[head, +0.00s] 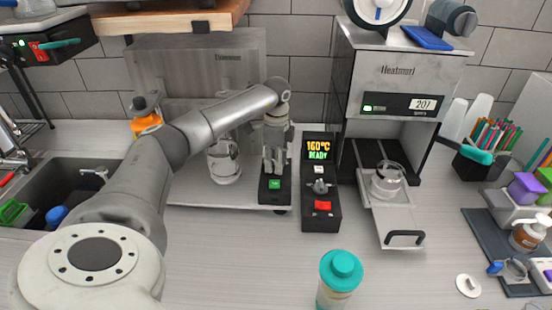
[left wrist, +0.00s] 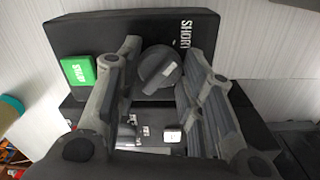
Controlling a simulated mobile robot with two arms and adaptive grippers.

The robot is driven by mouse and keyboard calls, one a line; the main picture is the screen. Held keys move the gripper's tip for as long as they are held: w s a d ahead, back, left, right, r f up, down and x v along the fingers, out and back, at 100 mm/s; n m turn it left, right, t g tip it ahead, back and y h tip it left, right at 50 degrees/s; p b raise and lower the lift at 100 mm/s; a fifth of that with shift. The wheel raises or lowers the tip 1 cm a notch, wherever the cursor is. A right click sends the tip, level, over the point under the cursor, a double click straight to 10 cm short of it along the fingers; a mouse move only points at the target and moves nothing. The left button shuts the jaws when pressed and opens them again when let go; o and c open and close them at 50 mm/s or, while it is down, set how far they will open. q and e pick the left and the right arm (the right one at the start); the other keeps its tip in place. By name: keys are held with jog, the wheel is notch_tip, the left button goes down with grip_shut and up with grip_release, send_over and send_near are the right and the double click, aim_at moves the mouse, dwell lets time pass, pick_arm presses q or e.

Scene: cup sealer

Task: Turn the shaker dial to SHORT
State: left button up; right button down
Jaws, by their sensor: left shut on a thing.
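The shaker's black control panel (head: 275,197) stands at the right end of the metal base in the head view. My left gripper (head: 274,168) reaches down onto it from above, and its fingers hide the dial there. In the left wrist view the round grey dial (left wrist: 160,70) sits between the fingers of my left gripper (left wrist: 163,58), which is shut on it. The dial's ridge runs from lower left to upper right. The white label SHORT (left wrist: 185,32) is above and right of the dial, partly hidden by a finger. My right gripper is not in view.
A green start button (left wrist: 82,72) lies left of the dial, close to a finger. A second panel (head: 320,209) with a 160°C READY display stands just right. A glass jar (head: 224,162) stands left of the gripper. A teal-lidded bottle (head: 340,272) stands on the front counter.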

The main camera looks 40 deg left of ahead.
pick_arm(q)
jog(key=shift+w+a+r+n+p, duration=0.15)
jog(key=shift+n+p, duration=0.15)
jog(key=shift+n, duration=0.7)
jog(key=o, duration=1)
jog(key=shift+o, duration=0.2)
notch_tip(320, 180, up, 12)
